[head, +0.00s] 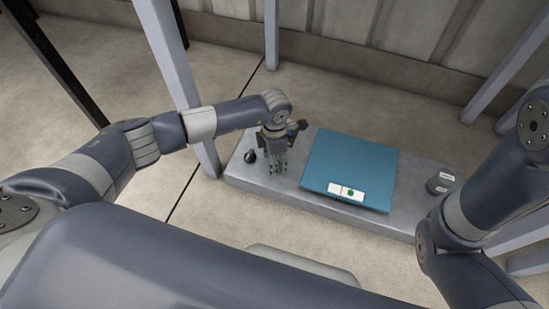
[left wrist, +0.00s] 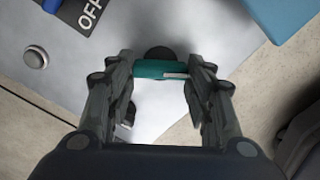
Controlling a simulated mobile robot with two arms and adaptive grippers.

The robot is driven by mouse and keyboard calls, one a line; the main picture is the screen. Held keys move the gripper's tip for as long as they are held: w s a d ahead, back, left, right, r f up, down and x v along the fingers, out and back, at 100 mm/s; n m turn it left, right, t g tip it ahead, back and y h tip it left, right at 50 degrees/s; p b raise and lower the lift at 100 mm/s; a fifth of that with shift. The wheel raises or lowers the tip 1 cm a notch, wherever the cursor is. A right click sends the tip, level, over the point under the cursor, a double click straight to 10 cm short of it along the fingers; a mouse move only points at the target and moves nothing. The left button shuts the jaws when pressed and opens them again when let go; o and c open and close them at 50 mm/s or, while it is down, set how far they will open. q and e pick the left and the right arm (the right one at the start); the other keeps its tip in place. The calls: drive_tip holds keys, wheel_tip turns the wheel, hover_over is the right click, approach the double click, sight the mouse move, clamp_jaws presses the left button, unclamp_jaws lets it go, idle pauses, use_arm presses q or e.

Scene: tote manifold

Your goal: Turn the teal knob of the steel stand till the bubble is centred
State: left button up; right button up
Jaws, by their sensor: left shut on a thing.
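The steel stand (head: 238,172) is a long grey slab low on the floor. A teal block (head: 350,160) sits on it, with a white strip (head: 335,188) at its front edge. The green bubble (head: 351,193) shows a little right of the strip's middle. My left gripper (head: 277,170) points down at the stand, left of the block. In the left wrist view, the teal knob (left wrist: 160,69) with a pale mark lies between the fingertips of my left gripper (left wrist: 163,72), which is shut on it. In the head view the gripper hides the knob. My right gripper is out of view.
A black round knob (head: 250,156) stands left of my left gripper. A dark labelled cylinder (head: 440,182) is at the stand's right end. The left wrist view shows an "OFF" plate (left wrist: 82,14) and a silver button (left wrist: 35,57). Grey posts (head: 170,50) rise around the stand.

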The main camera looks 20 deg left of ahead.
use_arm(q)
drive_tip(key=o, duration=1.1)
drive_tip(key=shift+c, duration=0.2)
wheel_tip(320, 180, up, 12)
idle(0.4)
